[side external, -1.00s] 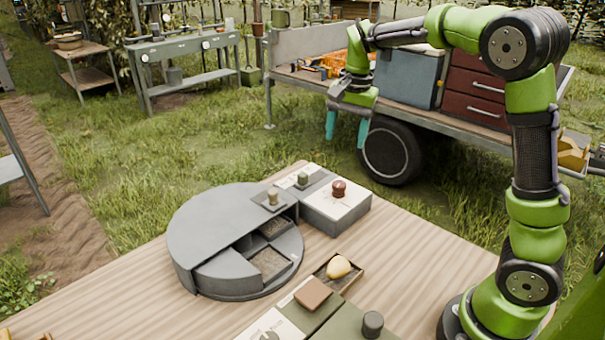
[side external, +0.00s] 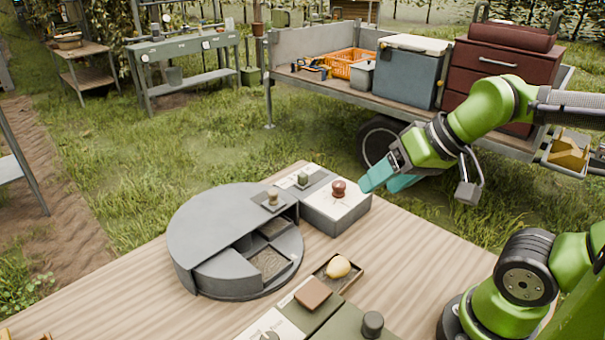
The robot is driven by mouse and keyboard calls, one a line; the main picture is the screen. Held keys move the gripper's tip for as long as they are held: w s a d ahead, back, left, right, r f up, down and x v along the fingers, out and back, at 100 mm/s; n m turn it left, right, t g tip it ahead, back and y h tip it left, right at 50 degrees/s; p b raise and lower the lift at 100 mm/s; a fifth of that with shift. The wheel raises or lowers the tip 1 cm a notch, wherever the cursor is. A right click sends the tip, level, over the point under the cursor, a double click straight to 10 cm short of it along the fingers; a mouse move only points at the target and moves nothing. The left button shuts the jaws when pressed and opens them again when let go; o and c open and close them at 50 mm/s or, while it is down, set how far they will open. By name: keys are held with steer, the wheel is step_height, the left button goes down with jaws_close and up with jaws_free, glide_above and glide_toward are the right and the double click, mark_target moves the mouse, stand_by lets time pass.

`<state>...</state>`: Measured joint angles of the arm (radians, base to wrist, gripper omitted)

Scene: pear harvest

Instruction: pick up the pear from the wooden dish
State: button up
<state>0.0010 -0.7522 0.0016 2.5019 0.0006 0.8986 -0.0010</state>
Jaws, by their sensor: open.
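The yellow pear (side external: 338,267) lies in the small wooden dish (side external: 354,281) on the table, toward the front right. My gripper (side external: 372,184) has teal fingers and is tilted, with its fingertips pointing left. In the picture it is above and to the right of the pear, near the right end of the grey box with the red knob. It is open and holds nothing that I can see. The two fingers partly overlap from this side, so the gap between them is hard to see.
A round grey carousel (side external: 215,235) with open compartments stands left of the dish. A grey box with a red knob (side external: 338,188) is behind it. A panel with a brown block (side external: 312,293) and a dark knob (side external: 372,324) sits in front. Bare wood (side external: 430,250) lies right of the dish.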

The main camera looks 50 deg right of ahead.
steer(key=shift+o, duration=0.3)
steer(key=shift+o, duration=0.9)
steer(key=m+g+h, duration=0.2)
steer(key=m+g, duration=0.5)
steer(key=m, duration=0.7)
glide_above(339, 261)
step_height(339, 261, down, 5)
step_height(339, 261, down, 17)
steer(key=shift+r, duration=0.1)
